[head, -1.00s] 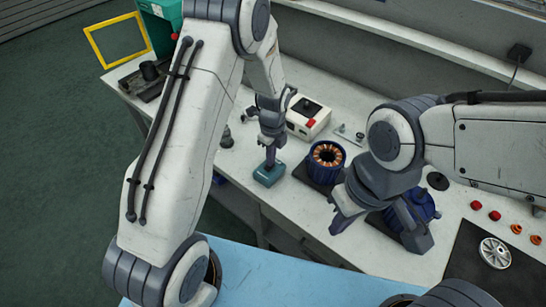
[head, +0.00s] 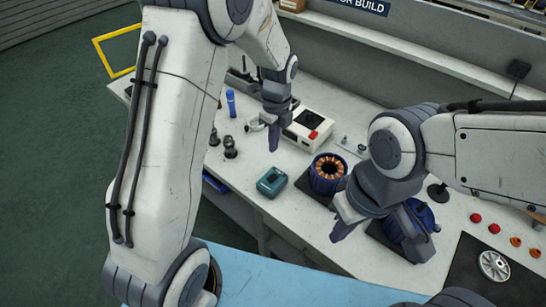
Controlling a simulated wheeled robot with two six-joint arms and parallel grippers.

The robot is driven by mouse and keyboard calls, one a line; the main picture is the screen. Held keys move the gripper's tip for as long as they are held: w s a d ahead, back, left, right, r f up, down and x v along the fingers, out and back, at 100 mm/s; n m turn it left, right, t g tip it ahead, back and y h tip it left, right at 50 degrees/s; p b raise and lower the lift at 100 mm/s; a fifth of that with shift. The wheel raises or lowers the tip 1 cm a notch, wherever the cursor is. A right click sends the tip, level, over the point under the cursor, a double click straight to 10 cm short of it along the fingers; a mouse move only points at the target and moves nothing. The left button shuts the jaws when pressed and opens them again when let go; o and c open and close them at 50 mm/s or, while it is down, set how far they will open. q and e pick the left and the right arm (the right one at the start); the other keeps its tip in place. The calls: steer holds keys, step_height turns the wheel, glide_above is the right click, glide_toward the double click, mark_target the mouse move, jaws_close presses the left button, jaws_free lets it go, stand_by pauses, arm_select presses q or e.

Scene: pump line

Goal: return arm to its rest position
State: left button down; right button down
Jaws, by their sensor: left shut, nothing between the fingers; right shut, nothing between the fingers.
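My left gripper (head: 274,141) is shut and empty. It hangs above the bench beside the white box with a red button, up and clear of the small teal block. My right gripper (head: 341,232) is shut and empty. It points down and left, in front of the blue motor housing with copper windings (head: 327,174) and beside a second blue housing (head: 411,226), which my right arm partly covers. The teal block (head: 272,182) lies on the bench near its front edge, with no gripper on it.
The white box (head: 308,130) stands behind the motor housing. Dark metal fittings (head: 230,147) and a blue cylinder (head: 231,103) stand at the left. A silver wheel (head: 494,265) lies on a dark mat at right, near red caps (head: 475,218). The bench (head: 245,208) is bare around the teal block.

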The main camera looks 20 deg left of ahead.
arm_select(q)
steer(key=shift+r, duration=0.9)
steer(key=shift+w, duration=0.1)
